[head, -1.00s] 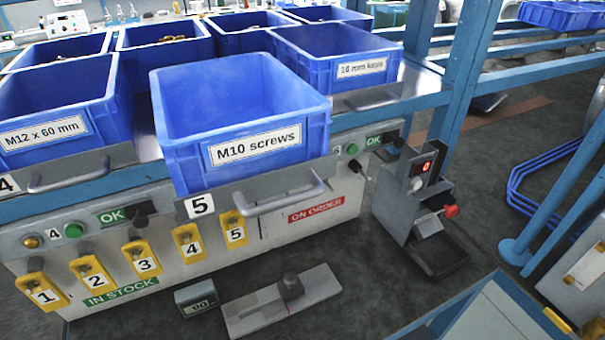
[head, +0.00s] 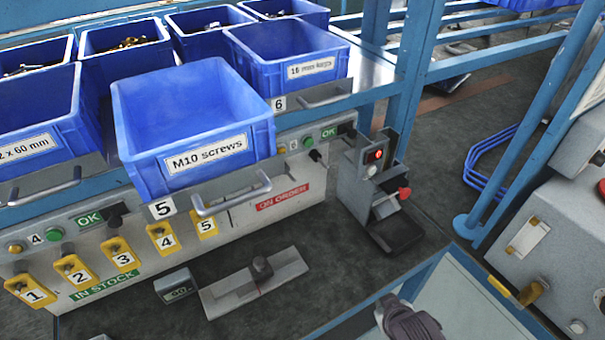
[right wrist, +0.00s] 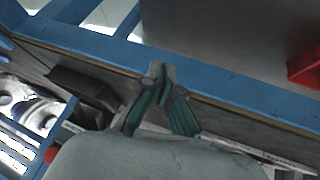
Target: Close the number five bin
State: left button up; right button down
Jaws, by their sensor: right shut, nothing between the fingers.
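The number five bin (head: 190,120) is a blue, empty-looking open box labelled "M10 screws". It stands pulled out past the front of the neighbouring bins, over the bench edge. A "5" plate (head: 162,209) and a grey bar handle (head: 232,197) are at its front. My right gripper (head: 408,322) shows at the bottom edge of the head view, well below and to the right of the bin, not touching it. In the right wrist view its dark green fingers (right wrist: 163,88) are shut and empty, beside a blue rail. My left gripper is not in view.
The number six bin (head: 285,55) stands farther back at the right. Yellow numbered tags (head: 115,252) hang on the grey front panel. A flat metal plate (head: 255,285) lies below. Open floor shows to the right.

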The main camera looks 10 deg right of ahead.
jog(key=w+d+r+n+t, duration=0.15)
jog(key=w+r+t, duration=0.25)
jog(key=r, duration=0.5)
jog(key=w+d+r+n+t, duration=0.1)
jog(key=w+d+r+t, duration=0.2)
jog(key=r, duration=0.6)
jog(key=w+d+r+n+t, duration=0.1)
jog(key=w+r+t, duration=0.35)
jog(key=r, duration=0.45)
jog(key=s+a+r+n+y, duration=0.5)
jog(key=a+r+n+y, duration=0.3)
jog(key=r+n+y, duration=0.6)
jog(key=n+g+y+p, duration=0.3)
jog(key=n+g+p, duration=0.2)
jog(key=n+g, duration=0.6)
send_near(269, 178)
jog(key=s+a, duration=0.1)
jog(key=a, duration=0.3)
jog(key=w, duration=0.1)
jog(key=w+a+p, duration=0.1)
jog(key=shift+w+a+f+n+t, duration=0.15)
jog(key=shift+w+a+n+t, duration=0.1)
jog(key=shift+w+t, duration=0.15)
jog(key=shift+w+a+f, duration=0.1)
jog(key=shift+w, duration=0.3)
